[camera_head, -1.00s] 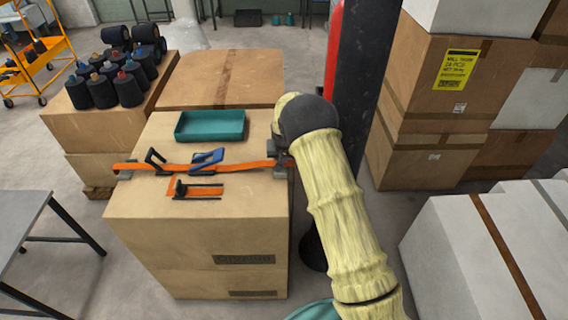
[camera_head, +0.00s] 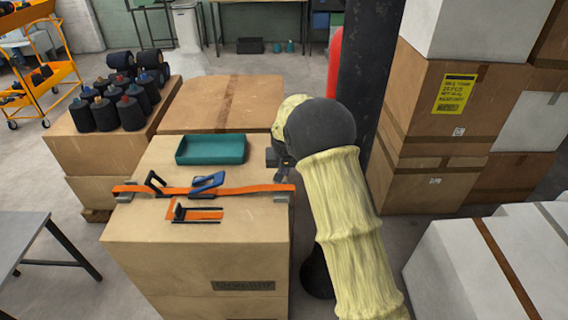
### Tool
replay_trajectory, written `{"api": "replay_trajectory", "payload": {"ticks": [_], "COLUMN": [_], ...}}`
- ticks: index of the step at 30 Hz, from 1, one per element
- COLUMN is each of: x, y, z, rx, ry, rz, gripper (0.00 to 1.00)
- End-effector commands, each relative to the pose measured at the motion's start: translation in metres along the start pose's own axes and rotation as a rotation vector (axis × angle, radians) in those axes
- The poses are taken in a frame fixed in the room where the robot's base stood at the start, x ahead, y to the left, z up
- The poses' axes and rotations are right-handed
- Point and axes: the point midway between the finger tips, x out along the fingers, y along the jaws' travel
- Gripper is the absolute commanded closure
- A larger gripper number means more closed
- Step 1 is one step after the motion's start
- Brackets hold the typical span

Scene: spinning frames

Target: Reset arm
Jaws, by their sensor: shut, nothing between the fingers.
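My arm, in a pale yellow sleeve with a dark grey joint, reaches up from the lower right. My gripper (camera_head: 275,160) is a small dark shape at the arm's far end, beside the right edge of the cardboard box stack (camera_head: 190,255). It is shut and appears empty; its fingertips are small and partly hidden by the arm. A smaller orange and black piece (camera_head: 195,213) lies in front. A teal tray (camera_head: 211,149) sits behind the strap.
A dark column (camera_head: 365,80) with a red part stands behind the arm. Tall cartons (camera_head: 428,120) stand right, white boxes (camera_head: 465,265) lower right. Dark thread cones (camera_head: 105,112) stand on a box at left. A grey table (camera_head: 18,235) is lower left.

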Motion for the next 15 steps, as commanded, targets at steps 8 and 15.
{"api": "replay_trajectory", "payload": {"ticks": [8,15], "x": [-0.011,-0.076], "y": [0.006,0.052], "z": [0.004,0.045], "rx": [0.004,0.024], "ry": [-0.003,-0.031], "rz": [-0.001,-0.007], "gripper": [1.0,1.0]}}
